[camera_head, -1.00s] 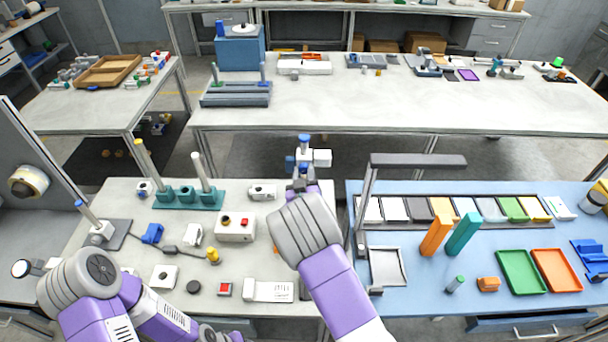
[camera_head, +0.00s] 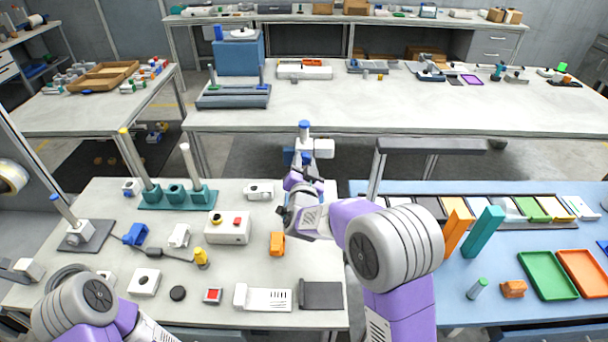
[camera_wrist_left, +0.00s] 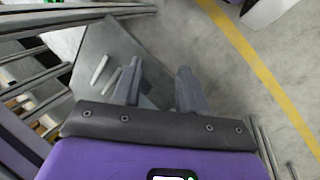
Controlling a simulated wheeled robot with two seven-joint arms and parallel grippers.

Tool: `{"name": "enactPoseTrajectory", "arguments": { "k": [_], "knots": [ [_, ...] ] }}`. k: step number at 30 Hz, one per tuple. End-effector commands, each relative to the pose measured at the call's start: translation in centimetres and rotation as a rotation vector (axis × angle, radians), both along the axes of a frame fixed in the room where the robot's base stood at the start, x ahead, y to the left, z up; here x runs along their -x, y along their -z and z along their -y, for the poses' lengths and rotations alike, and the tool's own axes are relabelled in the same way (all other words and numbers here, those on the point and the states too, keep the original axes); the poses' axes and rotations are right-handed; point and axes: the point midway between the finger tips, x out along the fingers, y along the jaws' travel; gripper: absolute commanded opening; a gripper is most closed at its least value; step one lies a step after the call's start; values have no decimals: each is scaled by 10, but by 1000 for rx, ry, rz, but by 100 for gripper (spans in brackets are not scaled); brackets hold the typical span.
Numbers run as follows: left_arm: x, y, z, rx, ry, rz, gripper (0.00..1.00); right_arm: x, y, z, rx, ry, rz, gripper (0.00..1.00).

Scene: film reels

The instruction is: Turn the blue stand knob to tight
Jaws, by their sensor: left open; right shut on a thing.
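A stand head (camera_head: 322,148) with a white block and blue parts rises past the back edge of the near table. A blue cap (camera_head: 304,125) tops it, and the blue stand knob (camera_head: 305,158) seems to be the blue part low on its front. My right gripper (camera_head: 302,174) is at this front side, shut on what looks like the blue knob; my wrist hides most of the contact. Any tight mark is too small to see. My left gripper (camera_wrist_left: 155,88) is open and empty in the left wrist view, away from the stand; the head view shows only its arm.
The near table (camera_head: 215,275) holds a teal base with posts (camera_head: 178,198), a white button box (camera_head: 228,227) and an orange block (camera_head: 277,244). Floor lies behind the stand.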

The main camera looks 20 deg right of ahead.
Motion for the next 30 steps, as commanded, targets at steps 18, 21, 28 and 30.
{"name": "enactPoseTrajectory", "arguments": {
  "k": [18, 21, 28, 30],
  "knots": [
    [0, 34, 0, 0, 0, 0, 43, 0, 1, 0, -207, 1, 58, 5],
    [0, 34, 0, 0, 0, 0, 43, 0, 0, 0, -210, 1, 58, 5],
    [0, 33, 0, 0, 0, 0, 43, 0, 0, 0, -210, 0, 59, 5],
    [0, 34, 0, 0, 0, 0, 43, 0, 0, 0, -210, 0, 59, 40]
  ]
}}
